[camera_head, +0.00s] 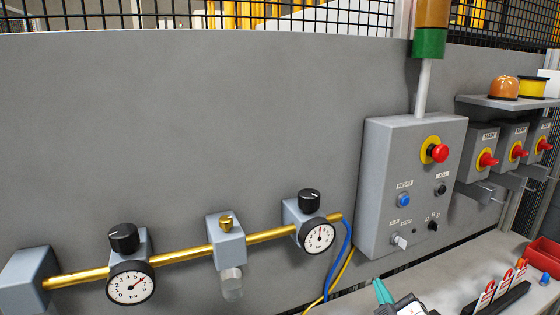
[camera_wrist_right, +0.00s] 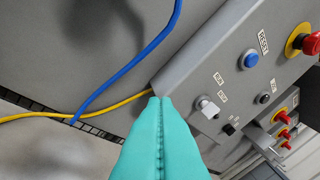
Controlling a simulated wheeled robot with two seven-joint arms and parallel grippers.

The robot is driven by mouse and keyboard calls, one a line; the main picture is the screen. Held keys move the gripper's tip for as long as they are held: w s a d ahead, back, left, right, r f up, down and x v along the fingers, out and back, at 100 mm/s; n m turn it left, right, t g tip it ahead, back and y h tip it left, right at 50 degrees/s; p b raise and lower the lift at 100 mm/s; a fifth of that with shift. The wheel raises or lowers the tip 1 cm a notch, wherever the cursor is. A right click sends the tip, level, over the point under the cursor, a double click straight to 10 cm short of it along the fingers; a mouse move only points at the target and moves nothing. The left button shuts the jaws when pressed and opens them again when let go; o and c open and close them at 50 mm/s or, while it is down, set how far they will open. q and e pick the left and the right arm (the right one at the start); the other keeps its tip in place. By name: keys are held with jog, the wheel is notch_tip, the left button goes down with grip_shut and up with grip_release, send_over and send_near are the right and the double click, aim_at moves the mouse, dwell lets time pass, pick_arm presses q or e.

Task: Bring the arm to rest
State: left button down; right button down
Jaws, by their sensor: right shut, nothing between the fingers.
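My right gripper (camera_head: 380,290) shows at the bottom of the head view, low in front of the grey control box (camera_head: 385,180). Its teal fingers fill the lower middle of the right wrist view (camera_wrist_right: 160,105), pressed together with nothing between them. The fingertips overlap the lower edge of the control box in that view; I cannot tell whether they touch it. The box carries a red emergency button (camera_head: 440,153) on a yellow ring, a blue reset button (camera_head: 404,200), a black button (camera_head: 440,189) and a light key switch (camera_head: 400,241). My left gripper is not in view.
A brass pipe (camera_head: 180,256) with gauges and black knobs runs along the grey wall panel (camera_head: 200,130). A blue hose (camera_head: 346,245) and a yellow hose hang beside the box. Switch boxes with red handles (camera_head: 487,160) and a red bin (camera_head: 543,255) stand at the right.

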jog(key=s+f+m+g, duration=0.1)
jog(key=s+f+g, duration=0.1)
jog(key=s+f, duration=0.2)
jog(key=s+d+f+m+g+h, duration=0.1)
jog(key=s+f+m+g, duration=0.1)
jog(key=s+f+g, duration=0.1)
jog(key=s+f+m+g, duration=0.1)
jog(key=s+f+g, duration=0.1)
jog(key=s+f, duration=0.3)
jog(key=shift+s+d+f+m+g, duration=0.1)
jog(key=shift+d+f+m+g, duration=0.1)
jog(key=shift+f, duration=0.4)
jog(key=shift+s+d+f+m+g, duration=0.1)
jog(key=shift+f+m, duration=0.1)
jog(key=shift+f, duration=0.35)
jog(key=s+a+f+m+g, duration=0.1)
jog(key=s+f+g, duration=0.25)
jog(key=s, duration=0.45)
jog(key=s+f+m+g, duration=0.1)
jog(key=s+f+g, duration=0.25)
jog(key=s, duration=0.45)
notch_tip(320, 180, down, 24)
jog(key=g, duration=0.1)
jog(key=s+d+f+g, duration=0.1)
jog(key=s+d+f, duration=0.1)
jog(key=s+f, duration=1.5)
jog(key=shift+s+d+f+y, duration=0.3)
jog(key=shift+f, duration=0.3)
